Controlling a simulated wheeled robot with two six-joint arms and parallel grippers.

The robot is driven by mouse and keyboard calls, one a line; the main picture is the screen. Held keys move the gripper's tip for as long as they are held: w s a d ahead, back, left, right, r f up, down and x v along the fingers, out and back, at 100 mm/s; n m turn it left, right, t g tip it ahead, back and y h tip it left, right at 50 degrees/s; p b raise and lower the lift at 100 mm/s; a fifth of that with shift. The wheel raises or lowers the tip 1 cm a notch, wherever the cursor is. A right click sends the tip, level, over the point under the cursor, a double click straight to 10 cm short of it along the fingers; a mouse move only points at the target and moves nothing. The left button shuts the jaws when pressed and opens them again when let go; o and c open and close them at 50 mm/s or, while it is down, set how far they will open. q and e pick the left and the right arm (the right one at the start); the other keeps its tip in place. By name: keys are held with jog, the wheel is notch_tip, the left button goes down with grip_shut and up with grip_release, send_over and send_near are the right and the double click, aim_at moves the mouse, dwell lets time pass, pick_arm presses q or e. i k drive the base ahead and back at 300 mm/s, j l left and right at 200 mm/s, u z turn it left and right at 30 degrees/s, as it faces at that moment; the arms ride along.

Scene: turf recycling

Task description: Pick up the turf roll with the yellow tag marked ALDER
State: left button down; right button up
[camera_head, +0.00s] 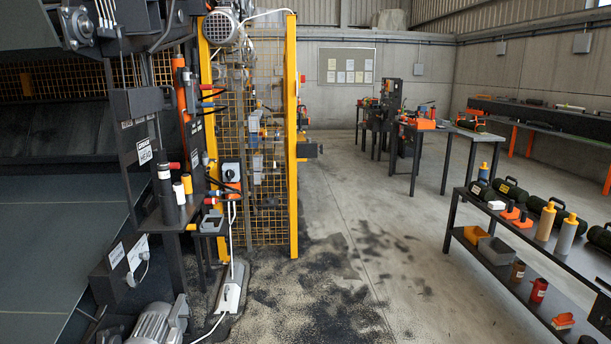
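Several dark green rolls with black handles lie on the top of the black two-level bench at the right. One roll (480,189) lies at the far end, with a small yellowish mark on it. A second roll (510,189) lies beside it, and another (553,211) lies nearer. One more roll (601,236) is cut by the right edge. I cannot read any tag at this size, so I cannot tell which roll is marked ALDER. Neither of my grippers shows in the view.
The black bench (452,233) also holds bottles (546,221), orange tools (510,211) and a grey box (496,250). A machine with a yellow mesh guard (291,135) stands at the left. The concrete floor (400,225) between is open, with dark crumbs (310,290) scattered nearby.

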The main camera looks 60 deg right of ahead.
aim_at(512, 191)
jog(key=z, duration=3.2)
jog(key=i+l+z, duration=1.3)
jog(key=i, duration=0.35)
jog(key=i+z, duration=0.35)
jog(key=i, duration=3.4)
jog(key=i+j+u, duration=0.15)
jog(key=i+u, duration=0.6)
jog(key=i+l+u, duration=0.1)
jog(key=i+u, duration=0.3)
jog(key=i+l+u, duration=0.2)
jog(key=i+u, duration=0.15)
